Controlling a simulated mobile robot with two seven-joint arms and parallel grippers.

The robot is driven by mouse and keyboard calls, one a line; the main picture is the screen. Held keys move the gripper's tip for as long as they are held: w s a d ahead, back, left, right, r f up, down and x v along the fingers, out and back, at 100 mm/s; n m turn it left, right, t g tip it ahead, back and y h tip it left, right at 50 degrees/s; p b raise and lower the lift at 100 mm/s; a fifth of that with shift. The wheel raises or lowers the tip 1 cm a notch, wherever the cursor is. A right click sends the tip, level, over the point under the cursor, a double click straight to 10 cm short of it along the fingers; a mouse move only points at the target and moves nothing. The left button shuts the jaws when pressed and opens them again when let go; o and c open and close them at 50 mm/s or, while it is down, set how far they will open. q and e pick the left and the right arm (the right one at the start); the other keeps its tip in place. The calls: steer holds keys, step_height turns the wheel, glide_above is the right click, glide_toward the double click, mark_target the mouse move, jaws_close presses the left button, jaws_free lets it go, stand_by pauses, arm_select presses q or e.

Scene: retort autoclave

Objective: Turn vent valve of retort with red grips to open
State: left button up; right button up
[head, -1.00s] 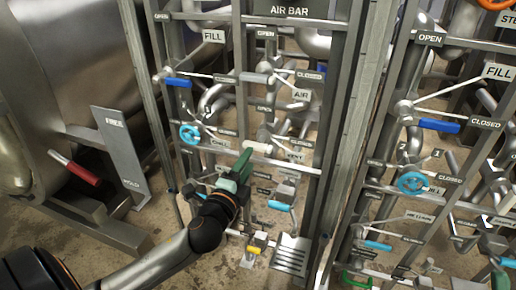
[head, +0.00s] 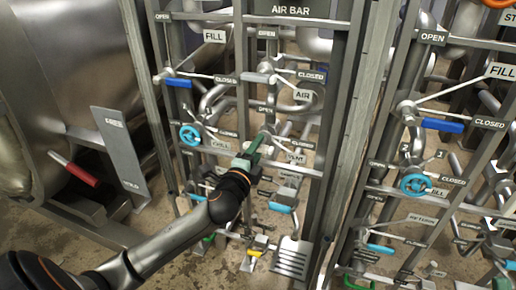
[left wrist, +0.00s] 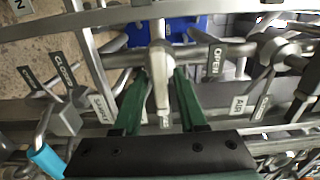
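The vent valve's whitish lever grip (left wrist: 160,88) is in the middle of the left wrist view, between the green fingers of my left gripper (left wrist: 160,82). Narrow gaps show on both sides, so the gripper is open around the grip. In the head view my left gripper (head: 252,150) is at the rack, just left of the VENT label (head: 296,158), and hides most of the lever. An OPEN label (left wrist: 215,62) and a CLOSED label (left wrist: 64,71) show in the left wrist view. The retort with a red grip (head: 82,175) is at far left. My right gripper is not in view.
A cyan handwheel (head: 190,135) is to the left. A second rack (head: 403,75) stands to the right.

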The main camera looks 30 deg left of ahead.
arm_select(q)
jaws_close()
stand_by(0.5)
steer(key=shift+n+p, duration=0.9)
steer(key=shift+n, duration=2)
steer(key=shift+o, duration=1)
jaws_free()
